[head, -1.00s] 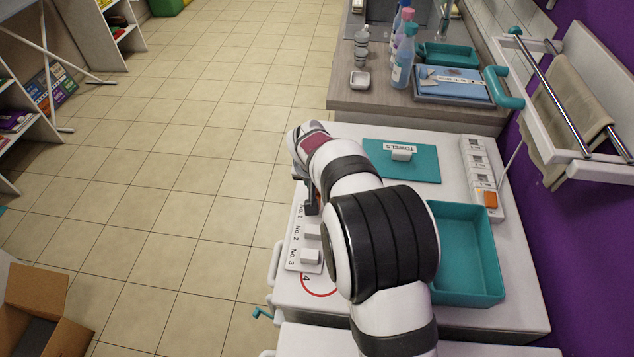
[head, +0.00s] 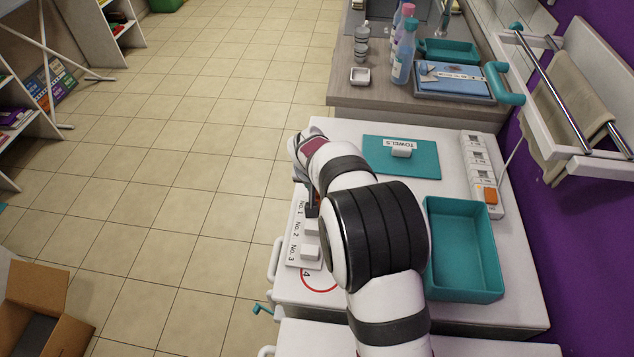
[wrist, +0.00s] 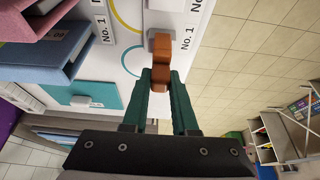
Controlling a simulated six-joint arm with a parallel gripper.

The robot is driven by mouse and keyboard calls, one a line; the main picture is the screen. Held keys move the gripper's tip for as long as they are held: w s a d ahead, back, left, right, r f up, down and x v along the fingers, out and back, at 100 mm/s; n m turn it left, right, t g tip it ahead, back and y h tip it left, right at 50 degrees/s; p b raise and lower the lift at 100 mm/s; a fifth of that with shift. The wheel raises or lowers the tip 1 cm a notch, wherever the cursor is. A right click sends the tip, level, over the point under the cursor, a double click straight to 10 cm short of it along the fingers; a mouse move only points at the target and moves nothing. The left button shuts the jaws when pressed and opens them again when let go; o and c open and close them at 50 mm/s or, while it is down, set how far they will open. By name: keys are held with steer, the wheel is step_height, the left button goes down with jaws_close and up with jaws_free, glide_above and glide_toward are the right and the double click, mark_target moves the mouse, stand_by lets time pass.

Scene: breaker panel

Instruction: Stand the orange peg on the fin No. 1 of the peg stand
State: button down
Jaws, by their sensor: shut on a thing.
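My gripper (wrist: 160,82) is shut on the orange peg (wrist: 160,46), which sticks out beyond the green fingertips in the wrist view. The white peg stand (head: 294,262) lies along the left edge of the white counter in the head view, with labels No. 1, No. 2 and No. 3. My gripper (head: 313,207) is at the No. 1 end there, mostly hidden by my arm. In the wrist view the peg's end is beside a No. 1 label (wrist: 187,39).
A teal tray (head: 465,295) and a white strip with an orange block (head: 490,195) are right of my arm. Blue (wrist: 62,63) and pink binders show in the wrist view. Open floor lies left of the counter.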

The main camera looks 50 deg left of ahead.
steer(key=shift+f, duration=1.2)
steer(key=c, duration=0.6)
jaws_free()
steer(key=v, duration=1.5)
steer(key=shift+s+d+r, duration=0.1)
steer(key=shift+r, duration=0.3)
